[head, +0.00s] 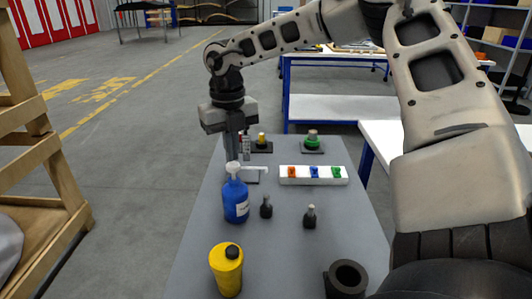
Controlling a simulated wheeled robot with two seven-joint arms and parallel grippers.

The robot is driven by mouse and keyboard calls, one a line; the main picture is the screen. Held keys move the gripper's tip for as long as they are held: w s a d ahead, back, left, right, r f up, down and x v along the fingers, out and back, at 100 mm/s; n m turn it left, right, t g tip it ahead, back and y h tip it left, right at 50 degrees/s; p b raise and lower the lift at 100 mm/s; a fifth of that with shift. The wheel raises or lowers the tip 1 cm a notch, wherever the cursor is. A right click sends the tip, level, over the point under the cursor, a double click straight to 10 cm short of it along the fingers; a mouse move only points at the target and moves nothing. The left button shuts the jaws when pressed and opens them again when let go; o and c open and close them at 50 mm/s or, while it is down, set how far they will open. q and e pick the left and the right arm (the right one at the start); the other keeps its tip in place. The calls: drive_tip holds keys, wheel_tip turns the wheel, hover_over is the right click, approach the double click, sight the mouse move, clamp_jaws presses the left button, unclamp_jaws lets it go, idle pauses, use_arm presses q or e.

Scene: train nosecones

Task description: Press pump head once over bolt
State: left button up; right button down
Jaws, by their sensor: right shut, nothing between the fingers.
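The blue pump bottle (236,204) stands upright on the grey table, with a pale label and a white pump head (232,168) on top. My right gripper (235,158) points down, its shut fingers just above or behind the pump head. I cannot tell whether they touch it. Two small dark upright pieces with grey tops, possibly bolts, stand right of the bottle: one close by (266,207) and one further right (310,217). My left gripper is out of view.
A yellow bottle (227,270) and a black ring-shaped holder (346,279) stand near the front. A white tray (313,183) holds orange, blue and green pieces. Behind are a yellow knob (262,139) and a green knob (312,140) on dark bases. My right arm spans the right side.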

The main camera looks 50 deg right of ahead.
drive_tip(key=shift+f+b, duration=1.05)
drive_tip(key=shift+f, duration=0.25)
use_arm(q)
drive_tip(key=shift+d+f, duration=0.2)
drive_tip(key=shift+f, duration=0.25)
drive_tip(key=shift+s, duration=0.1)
use_arm(e)
drive_tip(key=shift+r+p, duration=0.6)
drive_tip(key=shift+r, duration=0.55)
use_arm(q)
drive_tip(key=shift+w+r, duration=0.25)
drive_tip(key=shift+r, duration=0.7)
use_arm(e)
drive_tip(key=shift+r, duration=0.3)
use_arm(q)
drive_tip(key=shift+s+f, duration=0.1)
